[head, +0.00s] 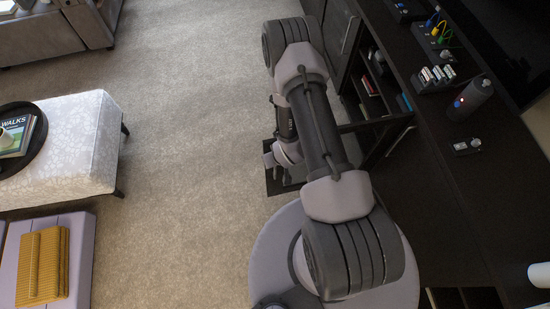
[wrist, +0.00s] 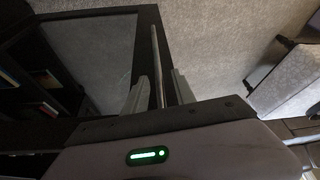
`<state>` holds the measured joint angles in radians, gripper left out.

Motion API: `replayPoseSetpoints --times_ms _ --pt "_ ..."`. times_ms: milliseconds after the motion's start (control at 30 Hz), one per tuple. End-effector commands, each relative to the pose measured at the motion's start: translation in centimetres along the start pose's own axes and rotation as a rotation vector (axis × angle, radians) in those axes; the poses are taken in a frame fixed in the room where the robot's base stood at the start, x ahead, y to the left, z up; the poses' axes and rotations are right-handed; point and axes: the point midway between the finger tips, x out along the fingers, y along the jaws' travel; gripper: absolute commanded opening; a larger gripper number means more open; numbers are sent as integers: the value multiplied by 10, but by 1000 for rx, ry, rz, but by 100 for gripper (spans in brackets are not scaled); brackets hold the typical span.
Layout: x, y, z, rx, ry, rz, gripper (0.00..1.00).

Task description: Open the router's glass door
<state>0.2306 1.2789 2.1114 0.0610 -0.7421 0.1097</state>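The glass door (wrist: 148,28) has a dark frame and a thin metal bar handle (wrist: 155,60). It stands swung out from the dark cabinet; in the head view part of its frame (head: 273,184) shows beyond my arm. My gripper (wrist: 160,80) is open, with one finger on each side of the handle and visible gaps to it. In the head view my gripper (head: 281,170) is partly hidden by my arm. A dark box with yellow and green cables, likely the router (head: 437,38), sits on the cabinet top.
The cabinet (head: 440,190) runs along the right, with books (head: 369,85) on its open shelves. A dark cylinder (head: 470,98) and small devices stand on top. A pale ottoman (head: 85,145) is at the left. Carpet (head: 185,150) between is clear.

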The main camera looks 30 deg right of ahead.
Motion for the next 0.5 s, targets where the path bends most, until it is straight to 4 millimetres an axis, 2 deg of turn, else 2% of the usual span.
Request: replayPoseSetpoints --times_ms 133,233,367,500 --pt "-4 0 0 0 0 0 32" --pt "-18 0 -1 0 0 0 32" --pt "-54 0 -2 1 0 1 32" --pt "-97 0 -3 2 1 1 32"
